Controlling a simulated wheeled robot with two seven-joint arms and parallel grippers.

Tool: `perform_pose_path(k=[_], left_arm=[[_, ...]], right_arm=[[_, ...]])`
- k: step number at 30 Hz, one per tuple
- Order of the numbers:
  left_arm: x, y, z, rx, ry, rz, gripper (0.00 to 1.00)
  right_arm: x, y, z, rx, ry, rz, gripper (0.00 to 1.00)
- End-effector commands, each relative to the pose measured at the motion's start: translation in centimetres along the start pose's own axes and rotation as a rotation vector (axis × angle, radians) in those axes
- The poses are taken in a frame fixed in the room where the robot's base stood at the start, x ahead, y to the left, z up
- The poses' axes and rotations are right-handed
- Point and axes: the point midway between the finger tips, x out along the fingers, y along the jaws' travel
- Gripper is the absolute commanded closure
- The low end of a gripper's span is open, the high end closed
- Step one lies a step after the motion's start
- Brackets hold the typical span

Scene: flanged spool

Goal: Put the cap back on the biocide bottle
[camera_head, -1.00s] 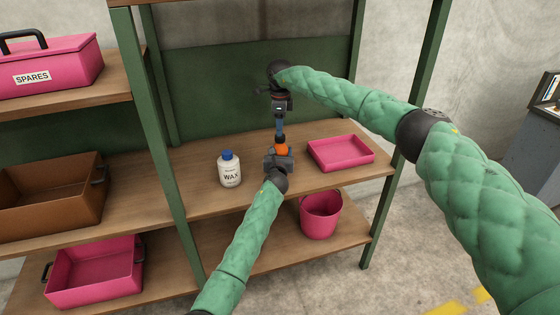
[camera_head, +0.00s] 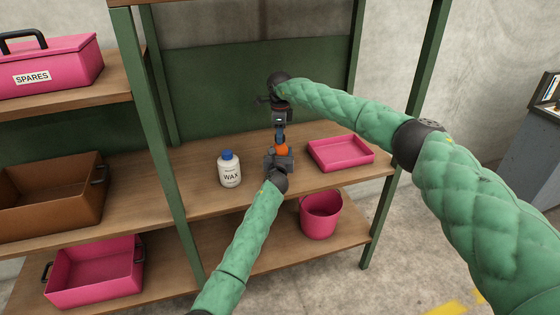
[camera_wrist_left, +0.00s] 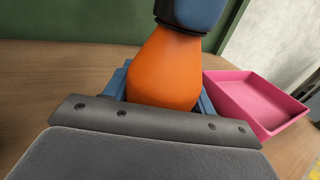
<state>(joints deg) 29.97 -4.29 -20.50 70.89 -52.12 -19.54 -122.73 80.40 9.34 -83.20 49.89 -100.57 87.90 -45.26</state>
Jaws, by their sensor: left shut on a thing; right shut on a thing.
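The biocide bottle appears to be the orange bottle (camera_head: 281,149). It stands upright in my left gripper (camera_head: 279,157), which is shut around it. In the left wrist view the orange body (camera_wrist_left: 166,65) fills the middle, between blue fingers. My right gripper (camera_head: 280,139) comes down from above and is shut at the bottle's top. In the left wrist view its blue finger (camera_wrist_left: 198,10) shows over a dark band at the bottle's neck, probably the cap (camera_wrist_left: 181,27). The cap is mostly hidden by the fingers. I cannot tell whether it is seated.
A white WAX bottle (camera_head: 229,171) with a blue cap stands on the shelf (camera_head: 205,200) left of my grippers. A pink tray (camera_head: 340,153) lies to the right. A pink bucket (camera_head: 320,216) stands on the lower shelf. A green post (camera_head: 160,130) rises at left.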

Motion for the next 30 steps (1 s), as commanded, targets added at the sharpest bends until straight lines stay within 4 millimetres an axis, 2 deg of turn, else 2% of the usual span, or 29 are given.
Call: perform_pose_path(k=[4,7,20,25,26,28,30], left_arm=[[-0.02,-0.03,0.01,0.000,0.000,-0.001,1.00],[-0.02,-0.03,0.00,0.000,0.000,-0.001,1.00],[-0.03,-0.07,0.00,0.000,0.000,-0.001,1.00],[-0.04,-0.08,-0.01,0.000,0.000,-0.001,1.00],[-0.04,-0.08,0.00,0.000,0.000,-0.001,1.00],[-0.03,-0.08,0.00,0.000,0.000,-0.001,1.00],[-0.03,-0.07,0.00,0.000,0.000,-0.001,1.00]], right_arm=[[-0.05,-0.04,-0.02,0.034,0.000,-0.001,0.95],[-0.05,-0.05,-0.02,0.127,0.000,-0.001,0.95],[-0.03,-0.05,0.01,0.712,-0.001,-0.001,0.95],[-0.03,-0.06,0.01,0.721,-0.001,-0.002,0.95],[-0.04,-0.06,0.01,0.720,-0.001,-0.002,0.62],[-0.04,-0.05,0.01,0.720,-0.001,-0.001,0.48],[-0.02,-0.04,0.01,0.719,-0.001,-0.001,0.46]])
